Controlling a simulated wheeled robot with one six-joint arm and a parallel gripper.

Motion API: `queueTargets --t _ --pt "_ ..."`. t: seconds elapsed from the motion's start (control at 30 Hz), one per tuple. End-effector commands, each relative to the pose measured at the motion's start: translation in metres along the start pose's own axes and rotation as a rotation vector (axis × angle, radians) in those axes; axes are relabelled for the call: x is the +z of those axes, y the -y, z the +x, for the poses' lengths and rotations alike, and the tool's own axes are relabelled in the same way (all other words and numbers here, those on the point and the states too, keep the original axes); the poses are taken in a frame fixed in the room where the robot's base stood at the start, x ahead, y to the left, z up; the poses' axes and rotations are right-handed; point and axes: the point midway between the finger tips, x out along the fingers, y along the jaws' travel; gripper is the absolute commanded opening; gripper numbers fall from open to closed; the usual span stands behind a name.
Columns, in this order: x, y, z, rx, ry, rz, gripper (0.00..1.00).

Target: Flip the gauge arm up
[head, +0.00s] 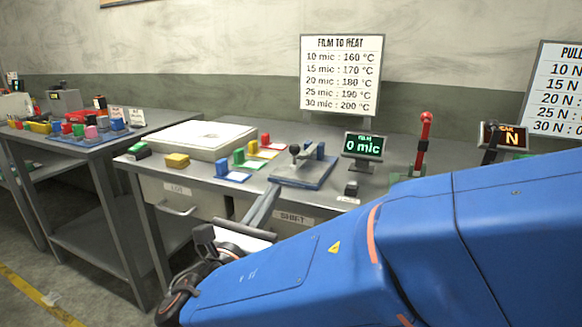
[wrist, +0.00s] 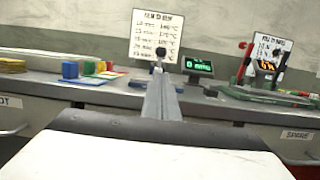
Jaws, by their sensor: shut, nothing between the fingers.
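The gauge (head: 303,172) sits on the bench left of the green display, on a blue-grey base plate. Its grey gauge arm (head: 306,154) lies low over the plate, with a dark ball knob (head: 294,149) at its left end. In the wrist view the knob (wrist: 161,52) shows just above my fingertips, and my fingers hide much of the gauge. My gripper (head: 275,190) is shut and empty, in front of the gauge near the bench's front edge. It points at the gauge in the wrist view (wrist: 161,76). I cannot tell the exact gap.
The green display (head: 364,145) reads 0 mic, with a small black block (head: 352,188) before it. Coloured blocks on cards (head: 240,167) and a white slab (head: 192,140) stand left. A red lever (head: 422,145) stands right. A temperature sign (head: 341,76) stands behind.

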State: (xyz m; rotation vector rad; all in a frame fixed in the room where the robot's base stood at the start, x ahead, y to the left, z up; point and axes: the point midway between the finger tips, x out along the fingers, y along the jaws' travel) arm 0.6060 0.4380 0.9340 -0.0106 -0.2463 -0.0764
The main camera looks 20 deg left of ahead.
Motion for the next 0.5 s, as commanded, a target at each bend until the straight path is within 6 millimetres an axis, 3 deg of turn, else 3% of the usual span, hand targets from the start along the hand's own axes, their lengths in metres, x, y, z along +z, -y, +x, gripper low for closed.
queueTargets --t 0.27,0.5 --pt "0.0 0.001 0.006 -0.003 -0.001 0.001 0.0" --pt "0.0 0.002 0.038 -0.005 -0.001 0.001 0.0"
